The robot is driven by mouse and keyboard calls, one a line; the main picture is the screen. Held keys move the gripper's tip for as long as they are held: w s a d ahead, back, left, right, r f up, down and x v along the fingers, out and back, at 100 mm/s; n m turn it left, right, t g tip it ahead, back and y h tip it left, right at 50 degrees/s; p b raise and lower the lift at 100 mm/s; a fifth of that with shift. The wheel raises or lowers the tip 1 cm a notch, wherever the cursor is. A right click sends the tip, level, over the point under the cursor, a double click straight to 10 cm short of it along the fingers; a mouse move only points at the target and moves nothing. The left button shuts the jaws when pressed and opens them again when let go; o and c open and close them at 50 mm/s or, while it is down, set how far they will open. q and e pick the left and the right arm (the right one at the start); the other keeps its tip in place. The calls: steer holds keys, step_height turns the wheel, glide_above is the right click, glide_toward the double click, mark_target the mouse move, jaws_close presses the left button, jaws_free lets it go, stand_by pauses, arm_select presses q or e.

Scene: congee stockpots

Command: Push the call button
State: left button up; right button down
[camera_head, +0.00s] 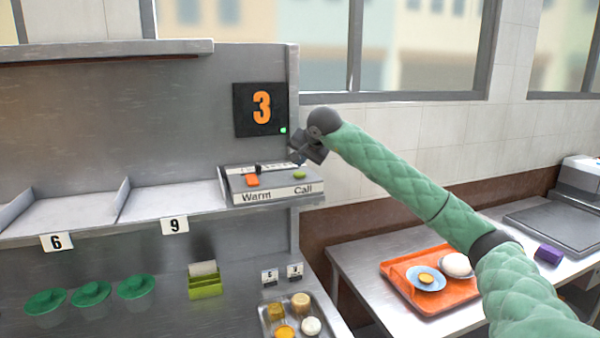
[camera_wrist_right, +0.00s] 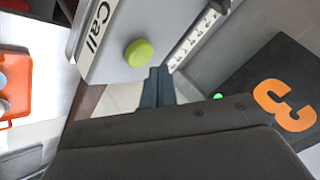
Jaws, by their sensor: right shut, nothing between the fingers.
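The call button (camera_head: 299,175) is a small green oval on the right side of a grey control box (camera_head: 232,188), above the word "Call". In the right wrist view the green call button (camera_wrist_right: 138,53) sits just beyond my fingers, slightly to their left. My right gripper (camera_head: 297,158) is shut and empty, held just above and behind the button. Its dark fingers (camera_wrist_right: 157,84) show together in the right wrist view, and a gap to the button appears there. An orange button (camera_head: 252,180) sits above "Warm" on the box's left. My left gripper is out of view.
A black sign with an orange 3 (camera_head: 262,108) and a small green light is on the wall behind the box. Shelf bays marked 6 and 9 lie left. Below are green-lidded pots (camera_head: 90,293) and a food tray (camera_head: 290,330). An orange tray (camera_head: 432,302) stands right.

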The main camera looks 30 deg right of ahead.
mark_target(301, 174)
steer(key=shift+r+p, duration=1.1)
steer(key=shift+r, duration=1.3)
steer(key=shift+f, duration=0.1)
